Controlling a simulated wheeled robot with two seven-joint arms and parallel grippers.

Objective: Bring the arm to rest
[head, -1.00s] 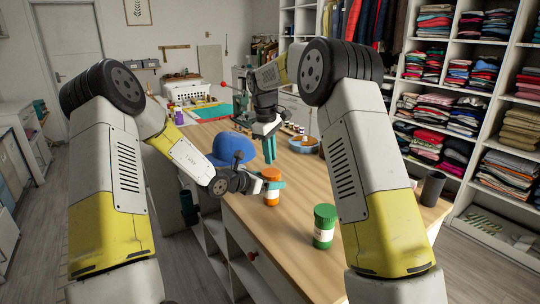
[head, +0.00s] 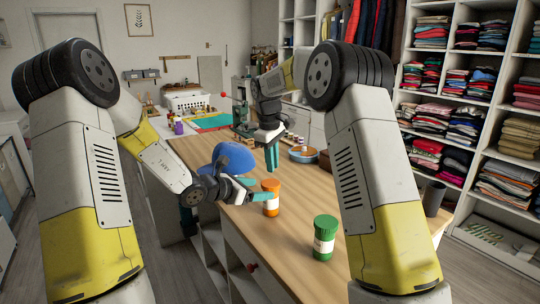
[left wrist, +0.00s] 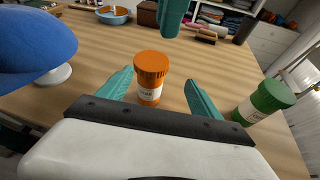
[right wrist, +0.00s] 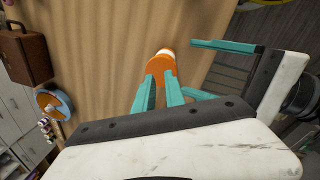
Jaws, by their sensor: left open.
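An orange bottle (head: 271,197) with an orange lid and white label stands upright on the wooden table. My left gripper (head: 258,189) is open and points at it from the left. In the left wrist view the orange bottle (left wrist: 149,85) shows between the spread teal fingers (left wrist: 160,80), nearer the left one; I cannot tell whether it touches. My right gripper (head: 271,157) hangs fingers-down above and behind the bottle, its fingers together with nothing seen in them. In the right wrist view the bottle (right wrist: 161,63) lies beyond those fingertips (right wrist: 160,78).
A green bottle (head: 324,237) stands nearer the front edge. A blue cap (head: 233,156) sits behind my left gripper. A blue bowl (head: 303,155), brown case and dark cup (head: 433,198) are farther off. Clothes shelves (head: 460,110) line the right. The table between the bottles and cup is clear.

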